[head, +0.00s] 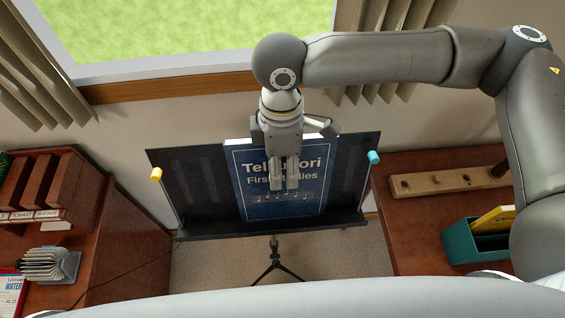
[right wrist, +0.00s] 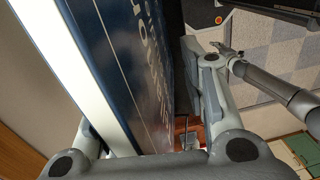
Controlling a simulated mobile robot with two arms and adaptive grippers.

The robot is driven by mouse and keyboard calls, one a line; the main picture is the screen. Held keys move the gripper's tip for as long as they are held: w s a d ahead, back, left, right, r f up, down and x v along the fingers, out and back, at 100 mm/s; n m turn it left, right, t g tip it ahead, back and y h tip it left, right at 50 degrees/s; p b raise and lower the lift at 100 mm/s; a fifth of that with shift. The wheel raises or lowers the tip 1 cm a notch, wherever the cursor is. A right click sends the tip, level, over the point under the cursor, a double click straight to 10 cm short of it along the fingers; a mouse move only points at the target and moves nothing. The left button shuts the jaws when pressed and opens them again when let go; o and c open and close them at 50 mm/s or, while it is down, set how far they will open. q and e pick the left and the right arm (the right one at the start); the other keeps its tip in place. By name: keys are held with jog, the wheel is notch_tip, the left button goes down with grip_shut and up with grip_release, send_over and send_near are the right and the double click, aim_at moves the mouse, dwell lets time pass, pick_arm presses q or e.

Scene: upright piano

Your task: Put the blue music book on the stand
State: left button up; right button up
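The blue music book (head: 313,180) stands upright in front of the black panel of the music stand (head: 200,185), its cover facing me. Its lower edge is close to the stand's ledge (head: 275,230); I cannot tell whether it touches. My right gripper (head: 284,178) reaches over the book's top, with finger parts in front of the cover. In the right wrist view the book (right wrist: 145,75) lies between the two fingers, and the right finger's pad is against or very near the cover. The other pad is hidden behind the book.
A yellow clip (head: 157,174) and a teal clip (head: 374,157) sit at the stand's sides. On the right, a wooden block (head: 440,182) and a green box (head: 462,245) with a yellow item rest on brown furniture. A wooden file rack (head: 50,185) stands left.

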jog(key=shift+r, duration=0.1)
jog(key=r, duration=0.7)
jog(key=w+r, duration=0.1)
jog(key=r, duration=0.3)
jog(key=shift+w+r, duration=0.1)
jog(key=shift+r, duration=0.25)
